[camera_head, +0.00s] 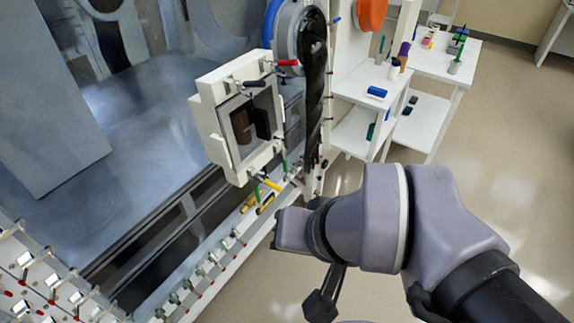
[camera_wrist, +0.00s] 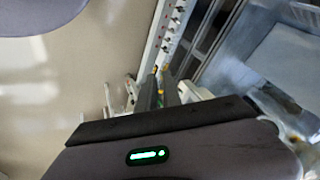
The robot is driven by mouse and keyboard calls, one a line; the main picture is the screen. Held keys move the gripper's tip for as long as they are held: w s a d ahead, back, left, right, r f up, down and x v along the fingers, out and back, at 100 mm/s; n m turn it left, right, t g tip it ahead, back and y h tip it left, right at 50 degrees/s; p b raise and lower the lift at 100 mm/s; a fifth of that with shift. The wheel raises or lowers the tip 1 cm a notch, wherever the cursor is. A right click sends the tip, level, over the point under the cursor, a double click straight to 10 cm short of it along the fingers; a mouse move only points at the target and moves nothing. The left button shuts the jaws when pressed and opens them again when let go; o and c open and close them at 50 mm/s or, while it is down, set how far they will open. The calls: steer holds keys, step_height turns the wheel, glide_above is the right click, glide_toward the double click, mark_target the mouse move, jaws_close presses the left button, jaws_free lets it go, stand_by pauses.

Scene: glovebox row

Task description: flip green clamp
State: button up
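A small square hatch (camera_head: 203,108) with a pale frame and a dark window stands on the glovebox wall in the head view. Coloured clamp handles sit around it. A green handle (camera_head: 285,167) stands upright near its lower right corner, and another small green piece (camera_head: 257,193) shows just below the frame. Which of these is the green clamp is unclear. My gripper (camera_wrist: 160,72) shows in the wrist view as two dark fingers pointing towards the glovebox rail; their gap is too small to read.
A red handle (camera_head: 288,62), a black handle (camera_head: 254,83) and a yellow handle (camera_head: 271,185) are close by. A rail (camera_head: 215,262) with several small clamps runs below. White shelves (camera_head: 355,133) stand at the right. Floor at the right is clear.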

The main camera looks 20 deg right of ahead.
steer(key=o, duration=0.4)
steer(key=w+f+m+g+y, duration=0.1)
steer(key=w+m+g+y, duration=0.1)
steer(key=w, duration=0.6)
steer(key=m+g, duration=0.1)
steer(key=m, duration=0.1)
steer(key=shift+m+y, duration=0.4)
steer(key=w+d+f+m+t+y, duration=0.1)
steer(key=w+d+f+m+y, duration=0.35)
steer(key=w+d+f, duration=0.35)
steer(key=w+d+f+m+t+y, duration=0.1)
steer(key=w+d+f+m+y, duration=0.4)
steer(key=w, duration=0.5)
steer(key=m+t, duration=0.7)
steer(key=m, duration=0.1)
glide_toward(285, 172)
steer(key=s+d+r, duration=0.4)
steer(key=d, duration=0.2)
steer(key=shift+h, duration=0.35)
steer(key=b+x, duration=0.1)
steer(key=x, duration=0.4)
steer(key=b+x, duration=0.1)
steer(key=x, duration=0.5)
steer(key=b+x, duration=0.1)
steer(key=x, duration=0.5)
steer(key=shift+a+f+b, duration=0.25)
steer(key=shift+a+b, duration=0.05)
steer(key=shift+b, duration=0.1)
jaws_close()
